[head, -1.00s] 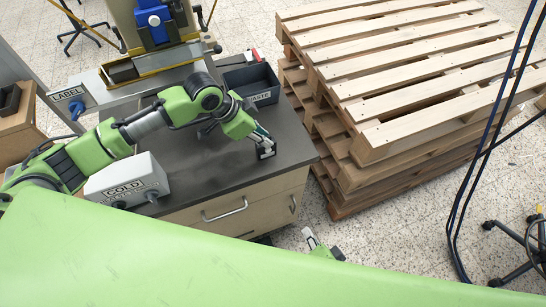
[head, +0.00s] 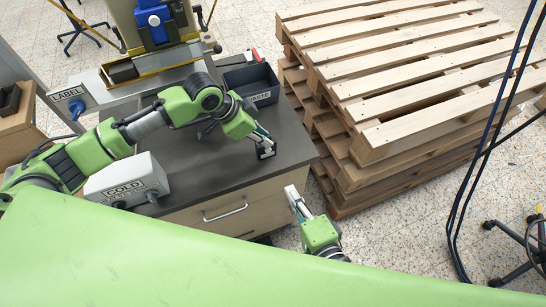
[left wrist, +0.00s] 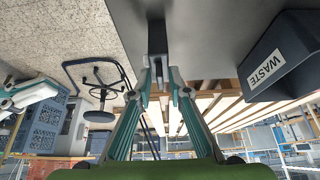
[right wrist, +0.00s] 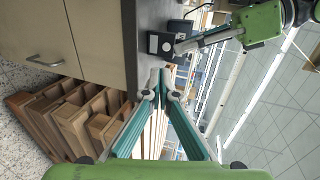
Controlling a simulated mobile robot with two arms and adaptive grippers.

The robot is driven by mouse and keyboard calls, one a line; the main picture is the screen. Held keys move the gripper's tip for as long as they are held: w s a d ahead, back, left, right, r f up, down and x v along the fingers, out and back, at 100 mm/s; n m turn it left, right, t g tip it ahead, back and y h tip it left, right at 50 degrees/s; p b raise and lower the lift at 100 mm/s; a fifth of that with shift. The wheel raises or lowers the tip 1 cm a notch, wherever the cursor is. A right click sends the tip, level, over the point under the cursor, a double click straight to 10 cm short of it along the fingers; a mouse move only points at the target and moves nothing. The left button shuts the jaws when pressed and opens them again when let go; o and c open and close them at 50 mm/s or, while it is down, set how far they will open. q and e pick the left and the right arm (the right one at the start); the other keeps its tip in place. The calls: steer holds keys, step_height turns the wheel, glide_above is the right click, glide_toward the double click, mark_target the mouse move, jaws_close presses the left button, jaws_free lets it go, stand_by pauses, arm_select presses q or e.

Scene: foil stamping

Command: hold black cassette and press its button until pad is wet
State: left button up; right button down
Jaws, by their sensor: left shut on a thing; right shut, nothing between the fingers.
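The black cassette (head: 266,153) is at the right end of the grey worktop, held in my left gripper (head: 263,138). In the left wrist view the cassette (left wrist: 157,38) shows as a narrow dark shape beyond the fingertips. In the right wrist view the cassette (right wrist: 160,44) shows a dark face with a pale round mark. I cannot tell whether it touches the worktop. My right gripper (head: 291,190) is shut and empty, below and right of the cassette, in front of the cabinet; its closed tips (right wrist: 163,84) point towards the cassette. I cannot make out the button or the pad's wetness.
A dark WASTE bin (head: 250,82) stands behind the cassette on the worktop (head: 190,165). Stacked pallets (head: 400,80) stand close on the right.

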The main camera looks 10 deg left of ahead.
mark_target(269, 152)
steer(key=x, duration=1.2)
steer(key=shift+w+a+r, duration=0.25)
steer(key=shift+w+a, duration=0.05)
steer(key=shift+w, duration=0.1)
steer(key=shift+w+a, duration=0.25)
steer(key=shift+w, duration=0.15)
